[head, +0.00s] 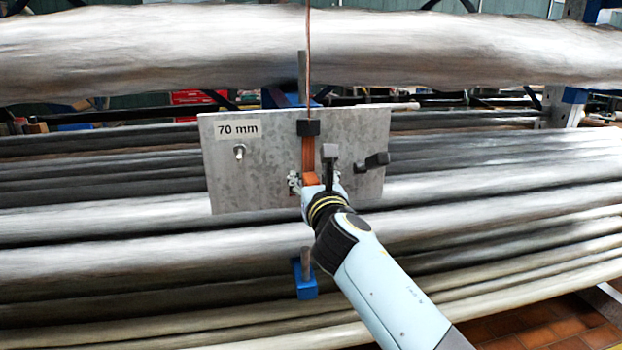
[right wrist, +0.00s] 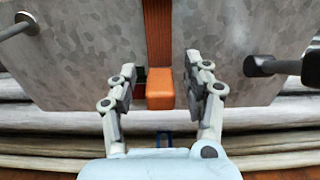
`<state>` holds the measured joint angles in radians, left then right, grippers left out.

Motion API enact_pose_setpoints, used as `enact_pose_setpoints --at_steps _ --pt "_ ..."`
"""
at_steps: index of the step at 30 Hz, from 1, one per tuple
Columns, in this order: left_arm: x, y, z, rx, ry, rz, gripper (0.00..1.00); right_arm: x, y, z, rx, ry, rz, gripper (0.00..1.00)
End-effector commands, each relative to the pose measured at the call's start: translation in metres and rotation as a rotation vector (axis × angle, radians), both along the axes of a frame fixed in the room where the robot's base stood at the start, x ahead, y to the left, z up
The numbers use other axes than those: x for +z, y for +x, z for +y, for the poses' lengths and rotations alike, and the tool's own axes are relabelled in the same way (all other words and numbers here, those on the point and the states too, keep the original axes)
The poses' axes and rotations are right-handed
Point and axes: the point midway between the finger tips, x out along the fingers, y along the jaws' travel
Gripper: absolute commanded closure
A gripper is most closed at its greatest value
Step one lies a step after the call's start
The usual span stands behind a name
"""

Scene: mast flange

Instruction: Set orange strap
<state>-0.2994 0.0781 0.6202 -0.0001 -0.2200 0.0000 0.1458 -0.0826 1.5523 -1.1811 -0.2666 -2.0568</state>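The orange strap (head: 308,153) runs down the front of a grey metal plate (head: 235,175) from a dark block (head: 308,127). In the right wrist view the strap (right wrist: 157,30) is a brownish-orange band ending in a brighter orange block (right wrist: 160,90). My right gripper (head: 315,183) is at the plate's lower middle. In the right wrist view its fingers (right wrist: 160,72) stand open on either side of the orange block, with a gap visible on each side. Part of a dark recess shows left of the block. My left gripper is not in view.
A metal stud (head: 239,152) sticks out at the plate's left, below a "70 mm" label (head: 238,129). A black-ended peg (head: 373,162) sticks out at the right. A dark upright piece (head: 330,165) stands near my right gripper. Large grey bundles (head: 120,222) lie behind.

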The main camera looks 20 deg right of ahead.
Motion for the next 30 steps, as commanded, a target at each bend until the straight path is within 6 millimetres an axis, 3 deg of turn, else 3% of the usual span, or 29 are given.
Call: enact_pose_setpoints --at_steps 8,21,30 --pt "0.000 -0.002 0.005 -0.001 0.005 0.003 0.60 -0.001 -0.003 0.001 0.000 0.000 0.001 0.50" --pt "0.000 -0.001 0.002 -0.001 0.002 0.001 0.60 -0.001 -0.067 0.016 0.000 0.000 0.002 0.50" --pt "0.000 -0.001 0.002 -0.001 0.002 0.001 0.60 0.000 -0.073 0.018 0.000 -0.001 0.000 0.50"
